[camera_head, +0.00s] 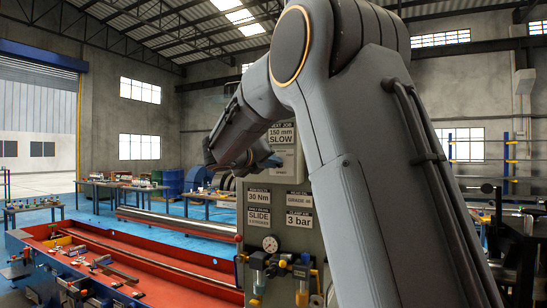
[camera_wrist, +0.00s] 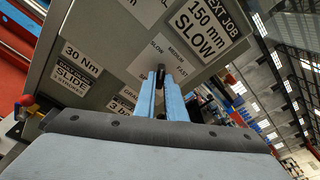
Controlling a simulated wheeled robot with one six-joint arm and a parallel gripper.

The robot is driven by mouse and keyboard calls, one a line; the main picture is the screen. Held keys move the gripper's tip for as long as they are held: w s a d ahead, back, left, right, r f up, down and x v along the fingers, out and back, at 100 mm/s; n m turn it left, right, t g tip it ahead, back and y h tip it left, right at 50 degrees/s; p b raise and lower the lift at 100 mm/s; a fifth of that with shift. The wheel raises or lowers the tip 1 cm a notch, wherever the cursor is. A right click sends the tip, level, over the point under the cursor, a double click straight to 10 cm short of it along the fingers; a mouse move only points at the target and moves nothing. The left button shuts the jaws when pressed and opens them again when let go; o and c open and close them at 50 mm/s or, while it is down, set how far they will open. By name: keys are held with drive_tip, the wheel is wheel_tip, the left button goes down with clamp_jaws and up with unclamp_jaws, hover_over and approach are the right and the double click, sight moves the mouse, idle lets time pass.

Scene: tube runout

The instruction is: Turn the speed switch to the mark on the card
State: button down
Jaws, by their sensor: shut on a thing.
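The card (camera_wrist: 205,24) reads "NEXT JOB 150 mm SLOW". In the head view the card (camera_head: 281,134) is partly hidden by my arm. The speed switch (camera_wrist: 161,68) is a small dark lever or knob on a white plate (camera_wrist: 140,62) marked SLOW, MEDIUM and FAST. My gripper (camera_wrist: 161,77) has its two blue fingers shut on the switch, in front of the plate. The fingers hide most of the switch, so I cannot tell which mark it points to. In the head view my gripper (camera_head: 262,158) is at the panel just below the card, partly behind my arm.
The grey panel (camera_head: 275,218) carries other labels, such as 30 Nm and 3 bar. A pressure gauge (camera_head: 270,244) and fittings sit lower on it. A red machine bed (camera_head: 150,262) lies to the left. Tables with small items stand farther back.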

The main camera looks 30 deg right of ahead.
drive_tip(key=shift+n, duration=0.7)
drive_tip(key=c, duration=1.8)
unclamp_jaws()
drive_tip(key=v, duration=0.6)
drive_tip(key=shift+s+d+f, duration=0.1)
drive_tip(key=shift+s+f, duration=0.15)
drive_tip(key=shift+f, duration=0.15)
